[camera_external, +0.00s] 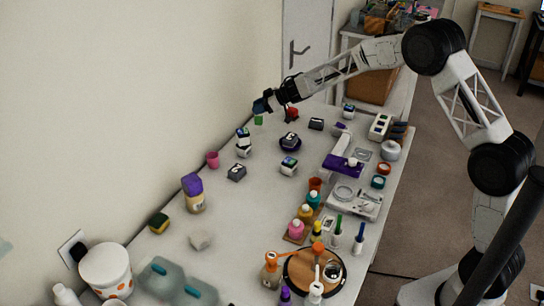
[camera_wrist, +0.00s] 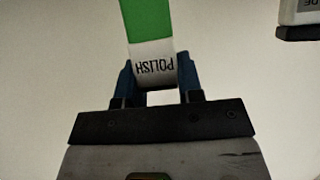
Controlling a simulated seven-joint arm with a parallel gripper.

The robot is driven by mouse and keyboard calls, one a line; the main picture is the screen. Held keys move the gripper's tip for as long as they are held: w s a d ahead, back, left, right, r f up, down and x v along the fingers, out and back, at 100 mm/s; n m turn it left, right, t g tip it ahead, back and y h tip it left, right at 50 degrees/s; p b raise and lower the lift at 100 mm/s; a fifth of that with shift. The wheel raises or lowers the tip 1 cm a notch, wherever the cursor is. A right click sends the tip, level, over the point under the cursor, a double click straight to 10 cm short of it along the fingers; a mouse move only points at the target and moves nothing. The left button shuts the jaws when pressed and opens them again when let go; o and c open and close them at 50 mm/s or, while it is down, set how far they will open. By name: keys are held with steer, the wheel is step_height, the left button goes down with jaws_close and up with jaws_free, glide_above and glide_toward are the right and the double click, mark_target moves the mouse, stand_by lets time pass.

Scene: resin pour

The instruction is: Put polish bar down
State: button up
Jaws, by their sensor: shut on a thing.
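The polish bar (camera_wrist: 150,48) is green and white, with the word POLISH printed on its white end. My gripper (camera_wrist: 157,92) is shut on that white end, with a blue finger on each side, as the wrist view shows. In the external view my gripper (camera_external: 264,105) is at the far end of the table, close to the wall, and the green part of the bar (camera_external: 258,120) shows just below it. I cannot tell whether the bar touches the table top.
The white table (camera_external: 262,210) holds many items. A red item (camera_external: 292,114) and a dark block (camera_external: 316,124) stand right of my gripper. A small block stack (camera_external: 243,141) and a pink cup (camera_external: 212,160) are nearer. A dark-edged white object (camera_wrist: 299,18) shows at the wrist view's upper right.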

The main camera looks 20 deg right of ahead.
mark_target(259, 115)
steer(key=shift+f, duration=1.85)
steer(key=shift+f, duration=0.1)
steer(key=o, duration=1)
steer(key=shift+f, duration=0.1)
steer(key=shift+c, duration=0.2)
steer(key=shift+r, duration=0.25)
steer(key=v, duration=1.2)
steer(key=shift+d, duration=0.1)
